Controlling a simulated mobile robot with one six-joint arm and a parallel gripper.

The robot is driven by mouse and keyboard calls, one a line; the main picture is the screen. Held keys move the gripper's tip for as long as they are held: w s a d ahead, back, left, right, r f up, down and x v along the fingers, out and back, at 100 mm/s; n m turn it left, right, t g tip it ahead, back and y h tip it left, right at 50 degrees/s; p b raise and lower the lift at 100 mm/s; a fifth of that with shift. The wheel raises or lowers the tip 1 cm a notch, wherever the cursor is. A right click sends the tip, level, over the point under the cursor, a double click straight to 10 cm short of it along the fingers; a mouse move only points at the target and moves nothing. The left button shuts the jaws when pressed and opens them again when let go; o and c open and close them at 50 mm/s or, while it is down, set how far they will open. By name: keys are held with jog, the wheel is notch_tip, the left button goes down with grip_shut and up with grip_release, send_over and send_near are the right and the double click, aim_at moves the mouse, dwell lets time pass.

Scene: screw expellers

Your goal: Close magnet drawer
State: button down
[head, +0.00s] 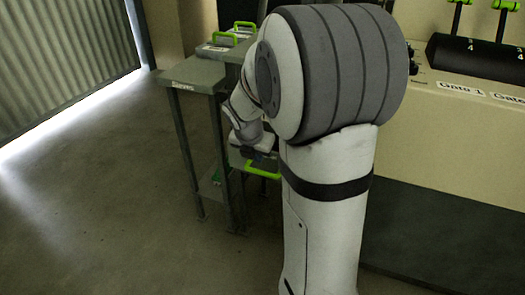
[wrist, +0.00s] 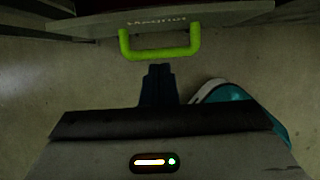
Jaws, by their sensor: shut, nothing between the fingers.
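The magnet drawer (wrist: 205,14) shows its labelled front across the top of the wrist view. Its green handle (wrist: 160,53) is a U-shaped bar. My gripper (wrist: 158,72) is shut and empty, its fingertips pointing at the handle with a small gap between them in the picture. In the head view the green handle (head: 262,173) shows low beside the metal stand, close to my gripper (head: 262,157). My arm hides most of the drawer there, and I cannot tell how far it stands open.
A metal table (head: 193,72) with a lower shelf stands left of my arm. More green handles (head: 222,38) show on top behind it. A beige machine (head: 450,130) with gate levers is at the right. The floor (head: 100,190) at the left is clear.

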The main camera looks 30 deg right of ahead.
jog(key=p+v, duration=0.3)
jog(key=v, duration=0.4)
notch_tip(320, 180, down, 4)
jog(key=s+a+n+h, duration=0.2)
jog(key=n+h, duration=0.2)
jog(key=n, duration=0.4)
jog(key=n+t+h+b, duration=0.2)
jog(key=n+t+b, duration=0.3)
jog(key=n+b, duration=0.4)
send_over(247, 165)
jog(key=s+p, duration=0.1)
jog(key=shift+n, duration=0.5)
jog(key=f, duration=0.5)
jog(key=shift+a+f, duration=0.3)
jog(key=shift+a, duration=0.05)
jog(key=shift+w+d+r, duration=0.15)
jog(key=shift+w+d, duration=0.3)
